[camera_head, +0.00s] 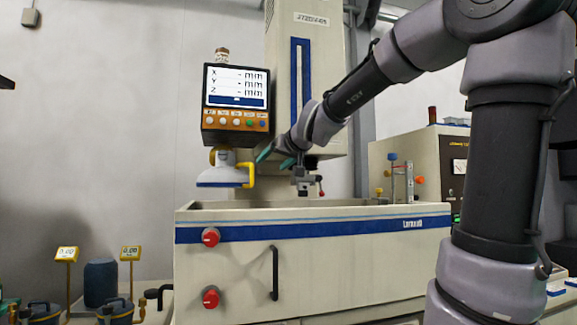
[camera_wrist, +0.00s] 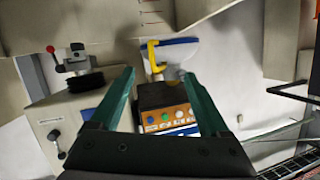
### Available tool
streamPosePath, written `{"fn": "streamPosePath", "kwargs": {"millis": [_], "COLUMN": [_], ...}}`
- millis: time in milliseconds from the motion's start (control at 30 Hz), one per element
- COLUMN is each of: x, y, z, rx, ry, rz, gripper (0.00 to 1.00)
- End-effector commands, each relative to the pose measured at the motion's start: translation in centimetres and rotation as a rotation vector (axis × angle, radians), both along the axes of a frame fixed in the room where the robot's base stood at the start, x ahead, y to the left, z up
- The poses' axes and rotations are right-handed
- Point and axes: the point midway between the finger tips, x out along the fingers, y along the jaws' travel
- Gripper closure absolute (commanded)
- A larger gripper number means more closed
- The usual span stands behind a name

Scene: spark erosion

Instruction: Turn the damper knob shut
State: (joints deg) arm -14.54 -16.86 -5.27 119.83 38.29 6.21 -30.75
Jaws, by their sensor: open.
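No knob is marked as the damper knob, and I cannot tell which part it is. A white and blue hood (camera_head: 222,178) with a yellow handle (camera_head: 248,174) hangs below the display. Two red knobs, an upper one (camera_head: 210,237) and a lower one (camera_head: 211,298), sit on the tank front. My gripper (camera_head: 274,158) is open and empty, right of the hood and above the tank. In the wrist view its teal fingers (camera_wrist: 158,74) are spread, with the yellow handle (camera_wrist: 153,57) and the hood's blue edge (camera_wrist: 178,41) beyond and between them.
The display panel (camera_head: 236,100) with its button row stands left of my gripper. A tool head (camera_head: 302,180) with a red-tipped lever hangs close by on the right. The tank (camera_head: 330,285) lies below. Small valves (camera_head: 400,175) stand farther right.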

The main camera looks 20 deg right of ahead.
Motion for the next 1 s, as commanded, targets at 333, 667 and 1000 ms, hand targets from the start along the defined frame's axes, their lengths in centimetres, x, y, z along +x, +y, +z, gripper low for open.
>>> {"fn": "streamPosePath", "kwargs": {"millis": [333, 667, 1000], "x": [-1.8, -1.7, -7.9], "y": [-0.2, -0.2, -1.3], "z": [-1.0, -1.0, -4.5], "rx": [0.020, 0.019, 0.071], "ry": [0.044, 0.044, 0.194], "rz": [0.012, 0.012, 0.022], "gripper": [0.20, 0.20, 0.20]}}
